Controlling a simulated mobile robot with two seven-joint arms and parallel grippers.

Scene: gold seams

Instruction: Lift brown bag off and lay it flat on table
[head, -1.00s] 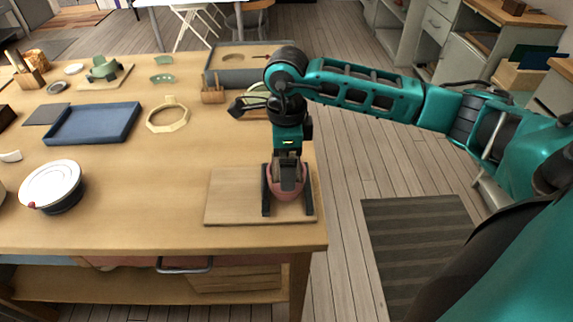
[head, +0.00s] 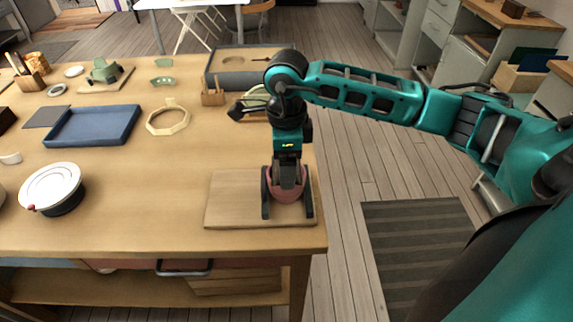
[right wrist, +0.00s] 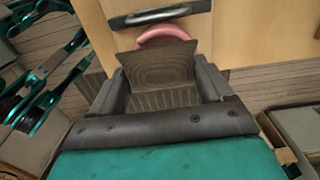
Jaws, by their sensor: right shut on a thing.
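My right gripper (head: 287,214) points down over a wooden board (head: 230,205) at the table's front right corner. In the right wrist view the brown bag (right wrist: 160,66), a dark squarish piece, lies between the fingers of the right gripper (right wrist: 159,78), which are shut on it. A pink rounded piece (head: 288,189) shows between the fingers in the head view. Its curved edge also shows beyond the bag in the right wrist view (right wrist: 165,34). The gripper hides most of the bag in the head view, and I cannot tell whether bag and pink piece touch. My left gripper is out of view.
A blue tray (head: 92,125), a pale octagonal ring (head: 168,118) and a white round dish (head: 50,183) stand left on the table (head: 140,200). A grey case (head: 240,68) stands at the back right. The table middle is clear.

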